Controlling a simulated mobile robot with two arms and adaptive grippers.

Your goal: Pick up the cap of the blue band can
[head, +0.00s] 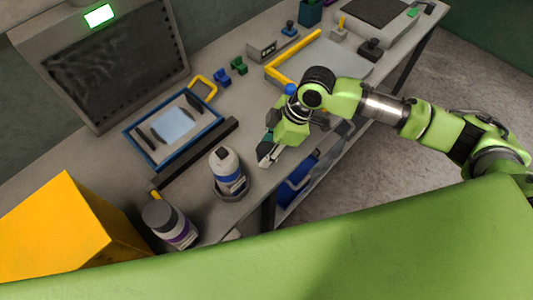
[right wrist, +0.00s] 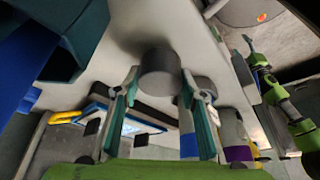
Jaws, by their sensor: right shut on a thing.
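The blue band can (head: 229,174) stands upright near the front edge of the workbench in the head view, with a pale top and no grey cap on it. My right gripper (head: 266,154) is to the right of the can and apart from it. In the right wrist view, my right gripper (right wrist: 160,88) is shut on a round grey cap (right wrist: 160,73), held between its two teal-padded fingers. The blue band can also shows in the right wrist view (right wrist: 187,143), partly hidden behind a finger. My left gripper is not in view.
A purple band can (head: 171,224) with a grey cap stands left of the blue band can. A dark bar (head: 197,162) and a blue-framed tray (head: 161,157) lie behind. An orange box (head: 66,232) is at the left. A blue bin (head: 296,180) sits below the bench edge.

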